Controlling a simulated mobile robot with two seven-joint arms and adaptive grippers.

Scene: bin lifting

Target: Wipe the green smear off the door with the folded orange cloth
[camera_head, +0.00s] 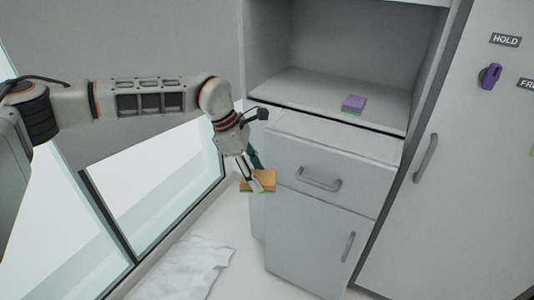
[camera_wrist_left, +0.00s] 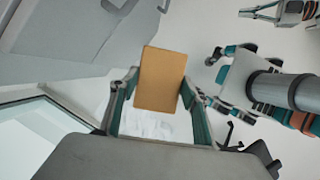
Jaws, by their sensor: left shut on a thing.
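The folded orange cloth (camera_head: 265,177) is a flat block with a green underside, held in the air in front of the cabinet's left side. It also shows in the left wrist view (camera_wrist_left: 161,78). My left gripper (camera_head: 256,184) is shut on it, with one finger on either side. A small part of a green patch (camera_head: 532,151) shows at the right edge of the head view, on the white door (camera_head: 470,190); most of it is cut off. My right gripper (camera_wrist_left: 262,12) shows small at the top right of the left wrist view; its jaw state is unclear.
A grey cabinet (camera_head: 313,232) with a drawer and a lower door stands right of the cloth. A purple knob (camera_head: 490,76) sticks out from the white door. A crumpled white sheet (camera_head: 185,268) lies on the floor.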

